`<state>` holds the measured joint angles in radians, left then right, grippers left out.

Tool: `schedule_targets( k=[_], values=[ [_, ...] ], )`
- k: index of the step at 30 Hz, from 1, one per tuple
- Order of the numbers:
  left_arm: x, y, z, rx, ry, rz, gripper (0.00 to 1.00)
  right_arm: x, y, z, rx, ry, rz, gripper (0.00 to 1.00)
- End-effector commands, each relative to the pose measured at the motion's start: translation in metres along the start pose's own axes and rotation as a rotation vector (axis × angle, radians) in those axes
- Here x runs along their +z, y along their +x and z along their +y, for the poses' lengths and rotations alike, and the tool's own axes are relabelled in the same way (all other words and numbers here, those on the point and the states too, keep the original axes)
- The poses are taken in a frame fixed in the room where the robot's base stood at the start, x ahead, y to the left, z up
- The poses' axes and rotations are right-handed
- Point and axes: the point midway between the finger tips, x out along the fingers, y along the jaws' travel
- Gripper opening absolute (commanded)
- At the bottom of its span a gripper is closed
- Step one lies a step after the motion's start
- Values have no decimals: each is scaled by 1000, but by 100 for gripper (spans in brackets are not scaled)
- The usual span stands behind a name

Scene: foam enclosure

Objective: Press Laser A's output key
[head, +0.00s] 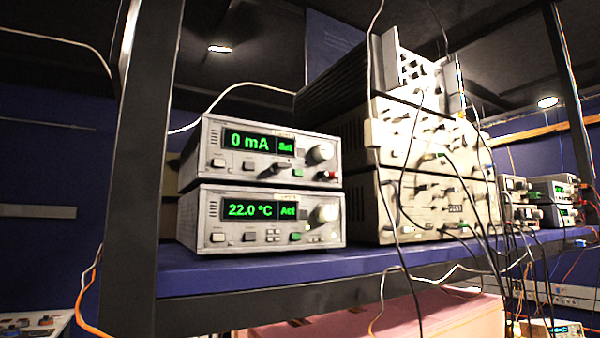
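Two grey instruments are stacked at the left of the shelf. The upper one (233,178) has a green display (248,142) reading "0 mA" and "Set". The lower one (222,222) has a display (250,210) reading "22.0 °C" and "Act". Each has a round knob at the right and a row of small keys below the display. A green key (298,172) shows on the upper unit and another green key (296,236) on the lower unit. Key labels and any "Laser A" marking are too small to read. Neither gripper is in view.
The units stand on a blue shelf (240,275) with a dark post (147,150) just left of them. Beige stacked instruments (440,205) with hanging cables stand to the right. Similar smaller display units (555,190) stand at far right. A pink box (390,320) lies below.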

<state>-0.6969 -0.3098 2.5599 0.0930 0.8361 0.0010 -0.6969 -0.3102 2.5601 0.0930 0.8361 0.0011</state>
Motion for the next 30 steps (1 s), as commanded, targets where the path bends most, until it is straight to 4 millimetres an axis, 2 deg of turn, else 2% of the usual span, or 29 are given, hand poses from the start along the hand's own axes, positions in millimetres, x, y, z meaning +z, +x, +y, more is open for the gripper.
schedule_targets(
  k=[5,6,8,9,11,30],
  values=[
    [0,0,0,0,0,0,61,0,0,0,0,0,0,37],
    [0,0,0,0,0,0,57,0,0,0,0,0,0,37],
    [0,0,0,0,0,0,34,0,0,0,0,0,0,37],
    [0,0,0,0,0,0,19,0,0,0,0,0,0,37],
    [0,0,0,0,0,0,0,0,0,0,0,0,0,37],
    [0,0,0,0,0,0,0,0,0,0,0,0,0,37]
  ],
)
